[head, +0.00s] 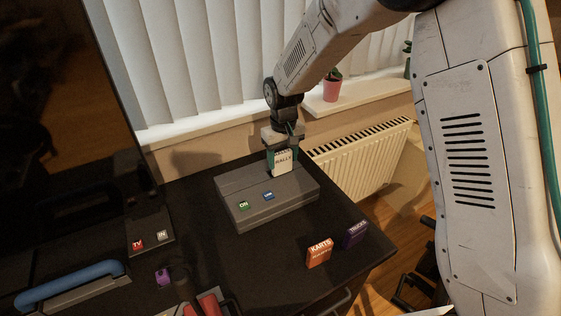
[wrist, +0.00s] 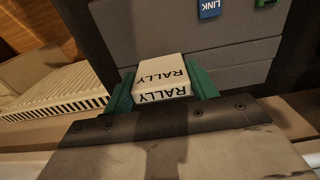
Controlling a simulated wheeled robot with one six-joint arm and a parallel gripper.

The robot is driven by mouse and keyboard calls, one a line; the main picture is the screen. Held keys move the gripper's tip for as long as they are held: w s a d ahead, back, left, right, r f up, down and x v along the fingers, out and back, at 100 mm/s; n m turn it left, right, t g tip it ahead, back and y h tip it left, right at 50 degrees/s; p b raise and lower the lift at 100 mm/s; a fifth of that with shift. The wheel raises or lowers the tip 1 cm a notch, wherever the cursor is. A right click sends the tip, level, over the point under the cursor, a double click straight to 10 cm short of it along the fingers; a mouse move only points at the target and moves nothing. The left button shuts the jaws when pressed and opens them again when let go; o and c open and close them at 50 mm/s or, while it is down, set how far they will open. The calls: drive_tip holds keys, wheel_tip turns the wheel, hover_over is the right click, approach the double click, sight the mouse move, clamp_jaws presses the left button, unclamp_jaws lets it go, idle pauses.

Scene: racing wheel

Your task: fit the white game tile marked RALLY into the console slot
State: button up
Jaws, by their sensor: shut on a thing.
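The white RALLY tile (head: 283,161) is upright between the fingers of my gripper (head: 281,160), at the rear part of the grey console (head: 240,199) in the head view. In the wrist view the tile (wrist: 162,77) sits between the green fingers of my gripper (wrist: 163,85), with its lettering upside down. The console's dark grey top (wrist: 185,30) lies right beyond it. The slot is hidden by the tile and fingers, so I cannot tell whether the tile's lower edge is in it. The console has a green ON button (head: 243,205) and a blue LINK button (head: 268,195).
An orange KARTS tile (head: 319,253) and a purple TRUCKS tile (head: 355,234) stand at the table's right. A box with TV and IN buttons (head: 150,243), a blue-rimmed wheel (head: 70,283) and a small purple item (head: 162,277) are left. A radiator (head: 362,160) stands behind.

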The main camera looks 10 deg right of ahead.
sight(280, 162)
drive_tip(key=shift+w+a+f, duration=0.1)
drive_tip(key=shift+w+a, duration=0.15)
drive_tip(key=shift+w, duration=0.8)
drive_tip(key=shift+w+f, duration=0.1)
drive_tip(key=shift+f, duration=1.65)
drive_tip(key=shift+f, duration=0.1)
drive_tip(key=o, duration=1)
drive_tip(key=shift+f, duration=0.1)
